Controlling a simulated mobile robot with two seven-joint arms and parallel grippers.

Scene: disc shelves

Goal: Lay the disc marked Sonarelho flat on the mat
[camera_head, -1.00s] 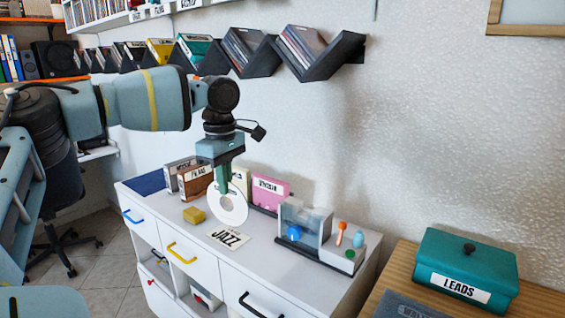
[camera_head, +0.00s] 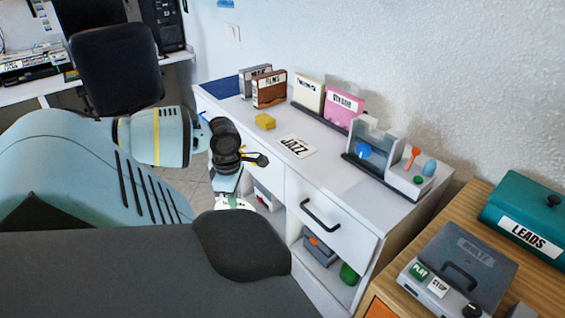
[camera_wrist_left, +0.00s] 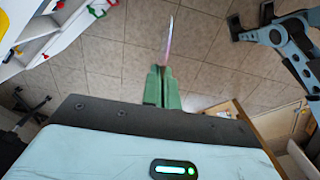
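My left gripper (camera_head: 232,200) is shut on a white disc (camera_head: 238,204), low in front of the white cabinet; my dark arm link hides most of the disc. In the left wrist view the green fingers (camera_wrist_left: 158,84) pinch the disc (camera_wrist_left: 168,40), which stands edge-on, pointing away from the fingers over the tiled floor. No name on the disc can be read from here. A dark blue flat piece that looks like a mat (camera_head: 224,88) lies at the far left end of the cabinet top.
On the cabinet top are sleeve boxes such as FILMS (camera_head: 270,88) and a pink one (camera_head: 341,106), a yellow block (camera_head: 265,121), a JAZZ card (camera_head: 297,146) and a clear-sided stand (camera_head: 372,148). A wooden table (camera_head: 535,282) holds a grey player (camera_head: 463,262) and a teal LEADS box (camera_head: 530,222).

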